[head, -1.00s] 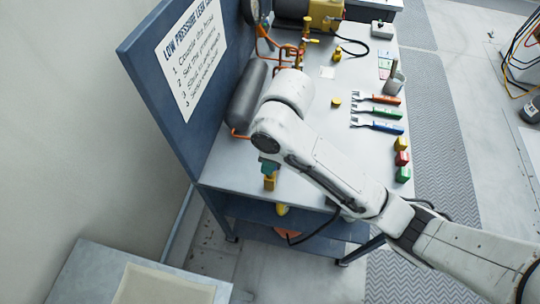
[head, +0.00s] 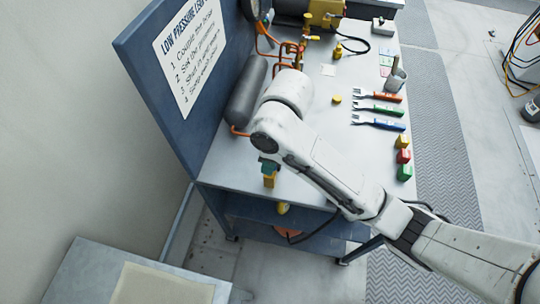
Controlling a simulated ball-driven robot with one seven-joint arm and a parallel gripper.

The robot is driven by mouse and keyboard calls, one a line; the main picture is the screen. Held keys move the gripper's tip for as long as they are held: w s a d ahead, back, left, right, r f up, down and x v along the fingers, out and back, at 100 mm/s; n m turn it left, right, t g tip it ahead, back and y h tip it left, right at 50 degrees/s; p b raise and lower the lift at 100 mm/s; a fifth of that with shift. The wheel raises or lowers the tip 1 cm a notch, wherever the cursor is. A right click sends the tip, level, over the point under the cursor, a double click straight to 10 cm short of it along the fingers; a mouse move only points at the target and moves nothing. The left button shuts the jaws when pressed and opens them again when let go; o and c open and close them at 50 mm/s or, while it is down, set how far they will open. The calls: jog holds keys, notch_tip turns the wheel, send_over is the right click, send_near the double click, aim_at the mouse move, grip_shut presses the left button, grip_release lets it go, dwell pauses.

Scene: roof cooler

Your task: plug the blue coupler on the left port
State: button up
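A teal part (head: 268,165) and a yellow-brown part show there. I cannot make out a blue coupler for certain. Yellow (head: 404,141), red (head: 403,156) and green (head: 404,173) blocks stand in a row at the bench's right edge. Orange and brass piping (head: 290,50) stands at the back left; I cannot make out the left port.
The bench (head: 350,170) has a blue sign board (head: 150,60) on its left and a grey cylinder (head: 246,95) beside it. Orange, green and blue-handled tools (head: 380,110) and a grey cup (head: 397,80) lie at the right. A low table (head: 75,275) stands front left.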

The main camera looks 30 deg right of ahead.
jog(key=shift+f, duration=0.1)
jog(key=o, duration=1.2)
notch_tip(320, 180, up, 11)
jog(key=s+d+p, duration=0.1)
jog(key=p, duration=0.3)
jog(key=shift+f+p, duration=0.15)
jog(key=shift+p, duration=0.2)
jog(key=shift+d, duration=0.1)
